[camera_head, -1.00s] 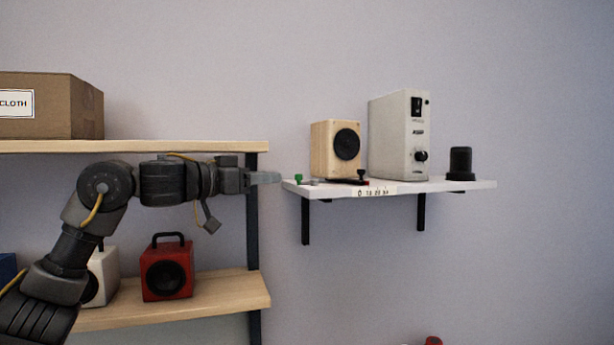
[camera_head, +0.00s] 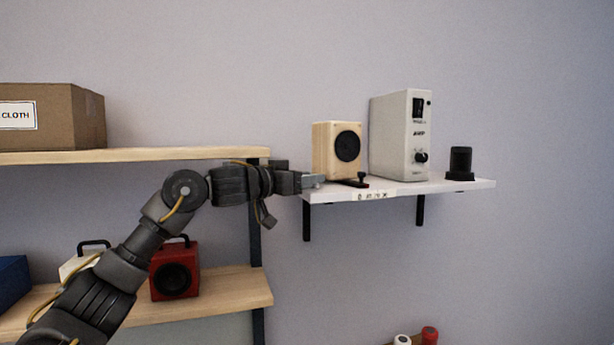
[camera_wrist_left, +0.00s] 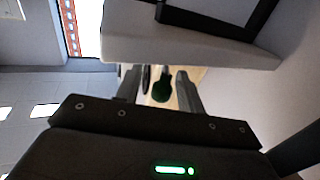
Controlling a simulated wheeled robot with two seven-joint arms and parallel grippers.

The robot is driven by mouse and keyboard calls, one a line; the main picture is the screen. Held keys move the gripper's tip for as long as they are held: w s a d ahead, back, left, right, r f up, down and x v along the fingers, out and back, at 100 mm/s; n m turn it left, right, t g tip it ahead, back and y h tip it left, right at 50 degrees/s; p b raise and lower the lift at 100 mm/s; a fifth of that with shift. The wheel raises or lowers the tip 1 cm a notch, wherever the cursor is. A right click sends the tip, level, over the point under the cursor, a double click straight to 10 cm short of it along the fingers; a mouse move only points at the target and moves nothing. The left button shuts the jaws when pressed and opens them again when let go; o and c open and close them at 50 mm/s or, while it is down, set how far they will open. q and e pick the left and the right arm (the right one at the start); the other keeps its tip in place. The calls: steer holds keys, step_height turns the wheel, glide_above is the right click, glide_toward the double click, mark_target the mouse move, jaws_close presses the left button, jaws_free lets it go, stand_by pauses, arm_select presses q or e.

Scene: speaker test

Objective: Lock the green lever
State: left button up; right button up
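The green lever (camera_wrist_left: 162,90) shows in the left wrist view as a dark green knob between the two fingers of my left gripper (camera_wrist_left: 160,88). Gaps show on both sides of it, so the fingers stand apart around it. In the head view my left gripper (camera_head: 313,181) is at the left end of the white wall shelf (camera_head: 430,187) and hides the green lever there. A black lever (camera_head: 361,178) stands on the shelf in front of the wooden speaker (camera_head: 324,148). My right gripper is not in view.
A white amplifier box (camera_head: 390,140) and a black cylinder (camera_head: 461,160) stand farther right on the shelf. At left, a wooden rack (camera_head: 200,154) holds a cardboard box (camera_head: 70,115) above and a red speaker (camera_head: 176,268) below. Wall space right of the shelf is free.

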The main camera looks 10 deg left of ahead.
arm_select(q)
steer(key=c, duration=0.7)
jaws_close()
